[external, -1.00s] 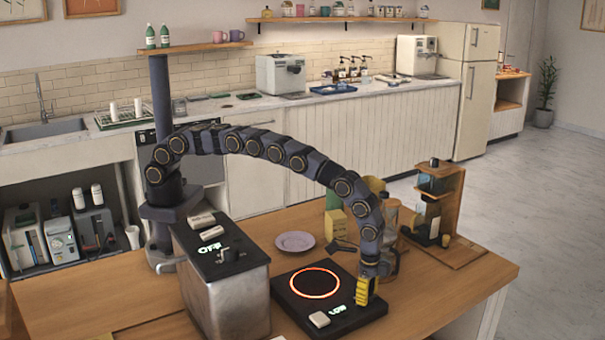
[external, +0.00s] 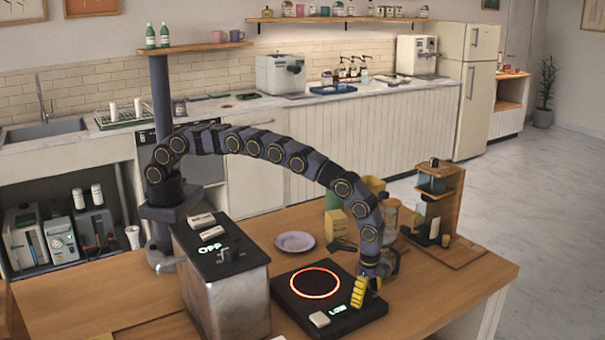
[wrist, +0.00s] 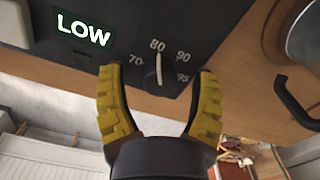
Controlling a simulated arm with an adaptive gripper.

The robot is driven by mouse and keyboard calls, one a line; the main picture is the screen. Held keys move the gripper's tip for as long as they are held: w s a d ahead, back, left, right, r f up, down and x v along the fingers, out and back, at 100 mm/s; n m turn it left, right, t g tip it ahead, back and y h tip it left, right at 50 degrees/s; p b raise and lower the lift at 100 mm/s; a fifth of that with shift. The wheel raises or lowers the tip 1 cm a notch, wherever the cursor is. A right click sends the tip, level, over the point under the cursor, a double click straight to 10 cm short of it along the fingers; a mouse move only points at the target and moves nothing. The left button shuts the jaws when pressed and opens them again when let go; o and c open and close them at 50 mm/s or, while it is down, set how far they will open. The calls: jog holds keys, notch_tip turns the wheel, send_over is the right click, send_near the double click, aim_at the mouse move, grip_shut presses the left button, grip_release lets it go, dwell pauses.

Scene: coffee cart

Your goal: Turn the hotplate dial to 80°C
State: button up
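The black hotplate (external: 292,300) has a glowing orange-red ring and a lit display (wrist: 83,30) reading LOW. In the wrist view its dark dial (wrist: 157,77) has a white pointer line pointing up at the 80 mark, with 70 to its left and 90 and 95 to its right. My gripper (wrist: 157,80) is open, its yellow fingers on either side of the dial with a gap to each. In the external view my gripper (external: 360,291) is over the hotplate's right front corner and hides the dial.
A metal box with a black top (external: 226,290) stands left of the hotplate. A pale plate (external: 295,241) lies behind it. A glass jug with a black handle (wrist: 305,40) is close on the right. A wooden stand (external: 448,205) is farther right.

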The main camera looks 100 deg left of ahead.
aim_at(367, 293)
notch_tip(367, 293, up, 12)
dwell(0.6)
